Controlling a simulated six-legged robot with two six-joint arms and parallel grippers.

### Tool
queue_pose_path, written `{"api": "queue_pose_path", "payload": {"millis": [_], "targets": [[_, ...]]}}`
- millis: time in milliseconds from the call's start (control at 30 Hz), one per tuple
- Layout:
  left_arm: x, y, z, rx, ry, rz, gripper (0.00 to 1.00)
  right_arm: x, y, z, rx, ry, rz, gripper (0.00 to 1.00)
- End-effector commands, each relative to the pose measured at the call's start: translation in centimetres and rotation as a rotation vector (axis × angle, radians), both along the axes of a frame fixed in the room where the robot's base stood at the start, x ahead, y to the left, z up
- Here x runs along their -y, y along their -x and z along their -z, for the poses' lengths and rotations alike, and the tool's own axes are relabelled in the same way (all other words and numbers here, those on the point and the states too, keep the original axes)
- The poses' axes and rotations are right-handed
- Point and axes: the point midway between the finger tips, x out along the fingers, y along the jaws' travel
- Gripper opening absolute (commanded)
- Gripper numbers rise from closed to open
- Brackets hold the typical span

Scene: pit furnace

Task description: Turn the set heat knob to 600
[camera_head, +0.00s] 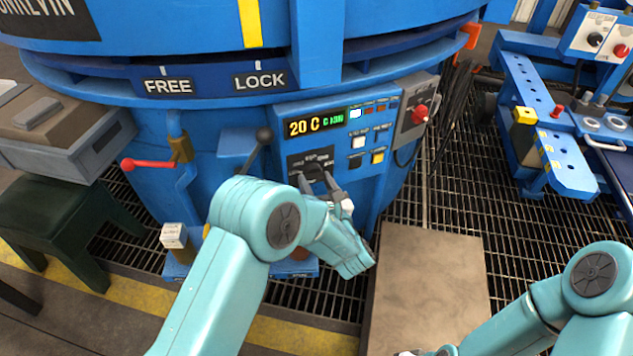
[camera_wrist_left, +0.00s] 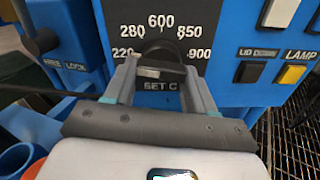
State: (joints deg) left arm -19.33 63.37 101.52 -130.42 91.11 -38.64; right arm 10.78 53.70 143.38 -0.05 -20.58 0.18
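The set heat knob (camera_wrist_left: 160,50) is dark and sits on a black dial plate (camera_wrist_left: 205,15) marked 220, 280, 600, 850 and 900, with SET C below. In the head view, the knob (camera_head: 313,172) is on the blue furnace's control panel. My left gripper (camera_head: 319,185) is at the knob. In the left wrist view, the left gripper's fingers (camera_wrist_left: 160,75) stand apart on either side of the knob. Whether they touch it is unclear, and the knob's pointer is hard to make out.
A lit display (camera_head: 314,124) reads 20 C. Push buttons (camera_head: 357,142) sit right of the dial, and a red knob (camera_head: 420,113) is on a grey box. A black-balled lever (camera_head: 264,135) stands just left of the panel. A red-handled valve (camera_head: 148,164) is further left.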

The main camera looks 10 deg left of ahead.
Motion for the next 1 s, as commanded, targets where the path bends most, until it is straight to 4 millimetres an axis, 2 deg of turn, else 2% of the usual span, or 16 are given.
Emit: {"api": "queue_pose_path", "payload": {"millis": [467,1000], "targets": [[-0.2,-0.2,-0.1,-0.046,-0.069,-0.003,0.25,0.0,0.0,-0.3,-0.001,0.000,-0.001,0.00],[-0.4,-0.1,-0.3,-0.302,-0.460,-0.004,0.25,-0.3,0.3,-1.6,-0.005,-0.002,-0.012,0.00]]}}
